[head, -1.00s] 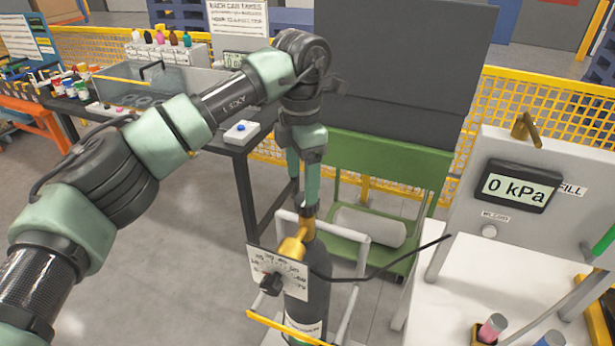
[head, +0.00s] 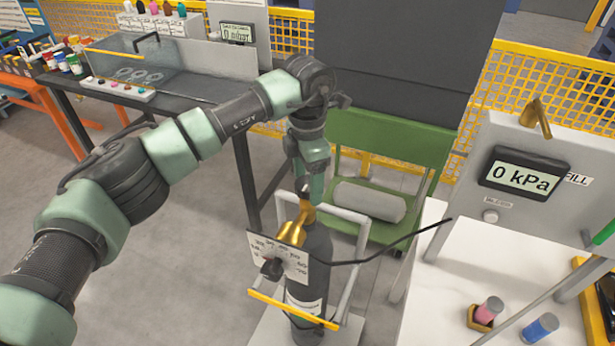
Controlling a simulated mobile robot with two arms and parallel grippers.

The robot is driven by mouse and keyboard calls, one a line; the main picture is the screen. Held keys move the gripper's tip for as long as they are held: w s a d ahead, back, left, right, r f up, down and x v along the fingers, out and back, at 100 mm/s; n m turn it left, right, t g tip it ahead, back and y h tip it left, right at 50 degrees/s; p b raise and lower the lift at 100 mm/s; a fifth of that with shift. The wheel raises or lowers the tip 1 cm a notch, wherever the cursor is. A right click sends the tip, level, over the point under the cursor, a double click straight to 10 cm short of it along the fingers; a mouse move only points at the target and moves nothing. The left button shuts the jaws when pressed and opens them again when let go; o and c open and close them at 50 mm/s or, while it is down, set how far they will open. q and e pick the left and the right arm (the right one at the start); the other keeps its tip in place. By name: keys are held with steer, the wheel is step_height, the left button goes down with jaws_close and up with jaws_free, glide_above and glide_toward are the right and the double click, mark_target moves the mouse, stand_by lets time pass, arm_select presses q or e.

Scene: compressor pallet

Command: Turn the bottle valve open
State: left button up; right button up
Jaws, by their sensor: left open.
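A dark gas bottle (head: 311,262) stands upright in a white-framed stand with a yellow bar (head: 292,309) across its front. My left gripper (head: 304,202) points down right at the top of the brass valve. Its fingers partly hide the valve's top, and I cannot tell whether they touch it. It is open. My right gripper is not in view.
A black hose (head: 385,252) runs from the bottle to the right. A white bench with a panel (head: 495,217) reading 0 kPa stands at the right. A dark table (head: 190,92) is at back left.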

arm_select(q)
steer(key=c, duration=1.3)
steer(key=shift+c, duration=0.3)
steer(key=shift+f+n+b, duration=0.1)
steer(key=shift+n+b, duration=0.9)
steer(key=shift+n, duration=0.1)
steer(key=n+b, duration=0.1)
steer(key=n, duration=0.1)
steer(key=shift+n+b, duration=0.3)
steer(key=shift+b, duration=0.1)
steer(key=n+b, duration=0.3)
steer(key=n, duration=0.3)
steer(key=n+b, duration=0.2)
steer(key=n, duration=0.2)
steer(key=n+b, duration=0.1)
steer(key=n, duration=0.2)
steer(key=shift+n+b, duration=0.3)
steer(key=shift+b, duration=0.1)
steer(key=n+b, duration=0.2)
steer(key=n, duration=0.3)
steer(key=shift+n, duration=0.3)
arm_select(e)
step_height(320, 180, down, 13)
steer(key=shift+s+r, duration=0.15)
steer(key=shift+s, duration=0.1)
arm_select(q)
steer(key=shift+r, duration=0.2)
